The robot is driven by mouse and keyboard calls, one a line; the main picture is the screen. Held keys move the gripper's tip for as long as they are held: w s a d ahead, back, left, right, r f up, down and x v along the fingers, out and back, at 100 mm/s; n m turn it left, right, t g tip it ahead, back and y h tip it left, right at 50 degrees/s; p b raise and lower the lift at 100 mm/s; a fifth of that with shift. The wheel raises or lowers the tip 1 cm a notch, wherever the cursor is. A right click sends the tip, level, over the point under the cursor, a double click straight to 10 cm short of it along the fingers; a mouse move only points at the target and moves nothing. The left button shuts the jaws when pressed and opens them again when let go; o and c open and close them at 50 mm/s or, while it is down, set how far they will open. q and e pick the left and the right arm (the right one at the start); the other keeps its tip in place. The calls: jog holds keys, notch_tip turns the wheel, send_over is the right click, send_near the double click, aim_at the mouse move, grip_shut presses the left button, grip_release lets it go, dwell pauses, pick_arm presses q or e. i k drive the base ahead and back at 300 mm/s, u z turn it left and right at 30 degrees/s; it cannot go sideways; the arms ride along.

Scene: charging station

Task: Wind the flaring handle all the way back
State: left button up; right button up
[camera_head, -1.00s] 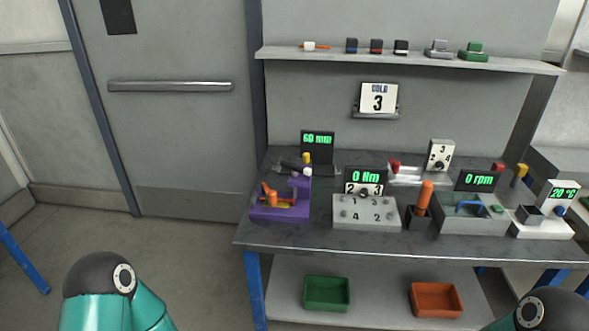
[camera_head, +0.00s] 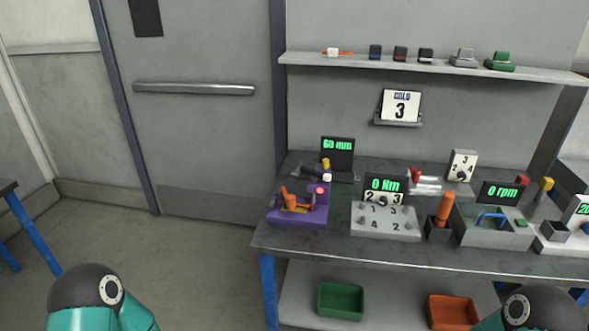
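A purple fixture (camera_head: 297,216) stands at the left end of the workbench, with an orange handle-like part (camera_head: 288,199) on its left side. A red-pink and white knob (camera_head: 322,186) sits at its upper right. Which of these is the flaring handle I cannot tell for sure. A dark display reading 60 mm (camera_head: 337,153) stands behind the fixture, with a yellow-topped part in front of it. Only upper parts of my two arms show at the bottom edge; neither gripper is in view, and nothing touches the fixture.
Right of the fixture are a grey numbered block (camera_head: 385,222), an orange-handled tool in a dark holder (camera_head: 439,229) and a grey basin (camera_head: 491,228). Green (camera_head: 341,301) and orange (camera_head: 453,312) bins sit on the lower shelf. The floor left of the bench (camera_head: 185,255) is clear.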

aim_at(315, 174)
jog(key=i, duration=0.25)
jog(key=u, duration=2.25)
jog(key=k, duration=0.75)
jog(key=z, duration=0.75)
jog(key=k, duration=0.55)
jog(key=z, duration=0.85)
jog(key=i, duration=1.65)
jog(key=u, duration=0.35)
